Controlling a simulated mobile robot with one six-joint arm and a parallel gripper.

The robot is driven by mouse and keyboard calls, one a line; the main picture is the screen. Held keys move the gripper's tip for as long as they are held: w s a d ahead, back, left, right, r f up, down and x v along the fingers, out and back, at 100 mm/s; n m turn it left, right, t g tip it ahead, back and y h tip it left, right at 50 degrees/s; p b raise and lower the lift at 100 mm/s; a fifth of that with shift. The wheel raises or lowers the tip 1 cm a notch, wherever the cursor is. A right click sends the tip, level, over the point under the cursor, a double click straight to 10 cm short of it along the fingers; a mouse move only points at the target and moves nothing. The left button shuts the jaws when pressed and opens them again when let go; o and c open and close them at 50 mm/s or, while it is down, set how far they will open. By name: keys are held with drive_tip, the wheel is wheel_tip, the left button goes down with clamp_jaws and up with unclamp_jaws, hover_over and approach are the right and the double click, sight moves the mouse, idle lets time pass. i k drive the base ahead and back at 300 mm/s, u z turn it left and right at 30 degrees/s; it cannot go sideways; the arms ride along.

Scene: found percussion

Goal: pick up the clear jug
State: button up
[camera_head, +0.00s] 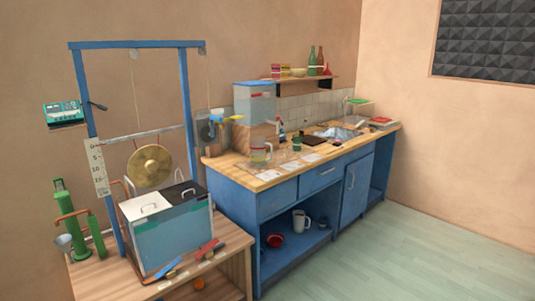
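A clear jug (259,153) with a pale rim and a handle stands upright on the wooden counter (268,182), near its left end. It seems to have reddish and yellow colour low in it or behind it; it is too small to tell which. It stands just in front of a clear, blue-topped tank (255,103). A white jug (300,220) stands lower, on the open shelf of the blue cabinet. My gripper is not in view.
Papers (268,175), a green-topped cup (297,143) and a sink (338,133) share the counter. A low wooden table (228,238) at the left holds a two-lid tank (172,237) beside a blue frame (187,110) with a gong (150,166). The floor at right is clear.

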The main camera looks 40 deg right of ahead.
sight(257, 145)
drive_tip(key=z, duration=0.1)
drive_tip(key=i, duration=0.85)
drive_tip(key=u, duration=0.25)
